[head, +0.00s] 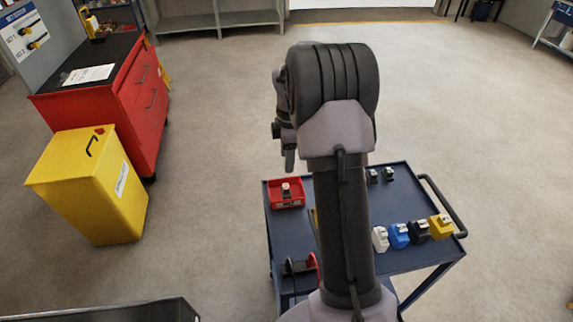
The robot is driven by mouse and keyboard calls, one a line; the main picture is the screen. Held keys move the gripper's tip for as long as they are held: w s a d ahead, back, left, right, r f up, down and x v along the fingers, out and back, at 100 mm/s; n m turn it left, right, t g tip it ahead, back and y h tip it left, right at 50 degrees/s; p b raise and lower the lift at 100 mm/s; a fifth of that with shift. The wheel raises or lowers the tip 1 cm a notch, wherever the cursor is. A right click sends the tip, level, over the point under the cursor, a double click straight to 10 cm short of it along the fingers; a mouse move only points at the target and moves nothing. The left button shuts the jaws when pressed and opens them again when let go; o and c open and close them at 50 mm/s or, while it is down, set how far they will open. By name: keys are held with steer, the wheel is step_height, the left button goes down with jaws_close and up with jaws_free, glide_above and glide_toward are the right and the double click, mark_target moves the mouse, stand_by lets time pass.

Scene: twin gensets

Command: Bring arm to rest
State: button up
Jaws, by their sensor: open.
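My arm (340,210) stands upright in the middle of the head view, folded at the top. My gripper (289,158) shows only in part at the left of the arm's upper end, above the cart and pointing down. It is open, and I see nothing held in it. The arm hides the rest of it and the middle of the blue cart (400,263).
The cart carries a red bin (286,193) and a row of white (380,239), blue (399,236), black (418,231) and yellow (440,227) blocks. A yellow box (90,185) and red cabinet (115,95) stand left. The floor (480,110) at right is clear.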

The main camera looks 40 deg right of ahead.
step_height(320, 180, up, 11)
steer(key=p, duration=0.3)
steer(key=s+a+r+m+t+b, duration=0.1)
steer(key=s+a+r+m, duration=0.15)
steer(key=a, duration=0.25)
steer(key=s+a+r+m+t+b, duration=0.1)
steer(key=a+r+m, duration=0.1)
steer(key=a+r, duration=0.3)
steer(key=s+a+r+m+t+b, duration=0.2)
steer(key=s+a+m, duration=0.4)
steer(key=s+a, duration=0.55)
steer(key=s+a+f+m+t+y+b, duration=0.1)
steer(key=s+a+f+m, duration=0.3)
steer(key=s, duration=0.5)
steer(key=a+m, duration=0.2)
steer(key=a, duration=0.1)
steer(key=shift+s+f+m+t+y+b, duration=0.25)
steer(key=shift+m+t+y+b, duration=0.05)
steer(key=shift+m+b, duration=0.05)
